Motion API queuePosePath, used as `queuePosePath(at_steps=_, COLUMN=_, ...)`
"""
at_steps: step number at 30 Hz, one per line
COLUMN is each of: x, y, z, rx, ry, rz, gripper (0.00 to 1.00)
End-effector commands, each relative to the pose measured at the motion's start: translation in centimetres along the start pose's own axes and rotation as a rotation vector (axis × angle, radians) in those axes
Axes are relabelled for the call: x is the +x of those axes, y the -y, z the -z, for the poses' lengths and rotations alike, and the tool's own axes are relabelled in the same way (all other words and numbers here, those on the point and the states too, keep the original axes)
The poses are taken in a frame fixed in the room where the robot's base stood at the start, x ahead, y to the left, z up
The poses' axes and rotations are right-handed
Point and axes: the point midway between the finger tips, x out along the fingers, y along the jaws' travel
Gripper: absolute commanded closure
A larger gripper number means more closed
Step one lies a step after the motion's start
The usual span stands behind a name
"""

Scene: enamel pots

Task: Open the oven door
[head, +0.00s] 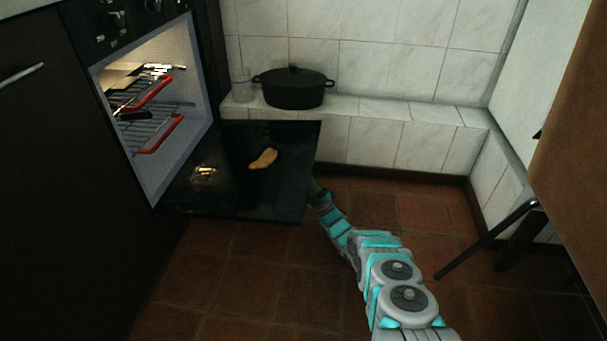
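The oven (95,60) stands at the left with its black door (225,190) folded down, about level, so the lit cavity (180,80) is open to view. A yellowish-brown piece (263,158) shows on the door's inner face; I cannot tell if it is an object or a reflection. My arm reaches in from the lower right to the door's right edge. My gripper is hidden at or below that edge, so its fingers and any contact with the door cannot be seen.
Racks with red front edges (160,133) are inside the oven. A black lidded pot (294,88) and a clear glass (240,85) stand on the tiled ledge (400,110). A brown panel (575,130) and a dark metal leg (485,240) are at right. The tiled floor (260,290) in front is clear.

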Motion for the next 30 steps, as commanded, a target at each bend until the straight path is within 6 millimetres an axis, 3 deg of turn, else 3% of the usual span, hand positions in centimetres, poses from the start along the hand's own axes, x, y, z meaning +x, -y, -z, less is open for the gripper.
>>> queuePosePath(at_steps=7, x=0.1, y=-0.03, z=0.09, rx=0.0, ry=-0.003, rz=-0.002, gripper=0.5)
queuePosePath(at_steps=30, x=-0.05, y=-0.47, z=-0.23, rx=-0.007, ry=0.003, rz=-0.006, gripper=0.5)
